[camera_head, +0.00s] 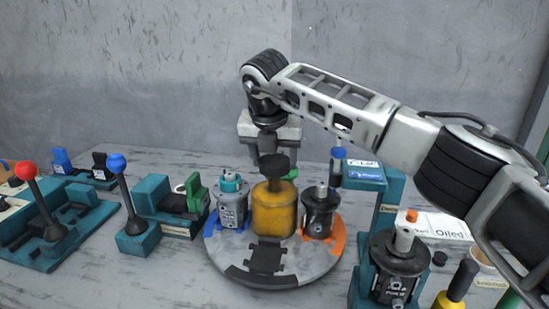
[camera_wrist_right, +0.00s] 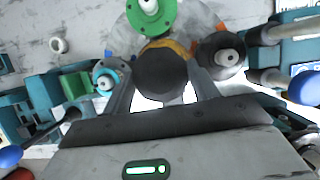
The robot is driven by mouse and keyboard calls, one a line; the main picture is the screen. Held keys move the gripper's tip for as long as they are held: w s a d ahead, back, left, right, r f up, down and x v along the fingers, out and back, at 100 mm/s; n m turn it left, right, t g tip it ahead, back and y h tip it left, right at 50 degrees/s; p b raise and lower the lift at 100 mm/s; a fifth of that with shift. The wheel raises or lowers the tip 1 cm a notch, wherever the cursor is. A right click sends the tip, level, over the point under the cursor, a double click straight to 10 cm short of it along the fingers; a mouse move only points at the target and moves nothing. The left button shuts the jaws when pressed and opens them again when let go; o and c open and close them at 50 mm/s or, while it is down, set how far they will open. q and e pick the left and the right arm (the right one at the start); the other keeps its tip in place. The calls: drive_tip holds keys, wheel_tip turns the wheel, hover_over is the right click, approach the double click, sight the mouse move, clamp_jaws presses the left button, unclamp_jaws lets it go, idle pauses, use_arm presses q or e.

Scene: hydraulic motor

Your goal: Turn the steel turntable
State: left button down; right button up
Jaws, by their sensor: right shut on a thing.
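The steel turntable (camera_head: 222,262) is a round grey disc on the table in the middle of the head view. A yellow centre post with a black knob (camera_head: 274,166) on top rises from it. A grey motor with a teal top (camera_head: 232,206) stands by its blue patch, and a dark motor (camera_head: 319,214) by its orange patch. My right gripper (camera_head: 268,150) reaches down from above and is shut on the black knob. In the right wrist view the knob (camera_wrist_right: 161,76) sits between the two fingers. A green round part (camera_wrist_right: 152,14) shows behind it. My left gripper is not in view.
A red-knobbed lever (camera_head: 28,175) and a blue-knobbed lever (camera_head: 117,165) stand at left. A teal block with a green part (camera_head: 194,193) is close to the disc's left. At right are a teal stand (camera_head: 388,200), another dark motor (camera_head: 396,262) and a yellow-handled tool (camera_head: 456,290).

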drive_tip(key=shift+w+r, duration=0.1)
drive_tip(key=shift+r, duration=0.05)
idle(0.3)
drive_tip(key=o, duration=1.4)
drive_tip(key=b+v, duration=0.1)
drive_tip(key=v, duration=1.5)
drive_tip(key=shift+s, duration=0.25)
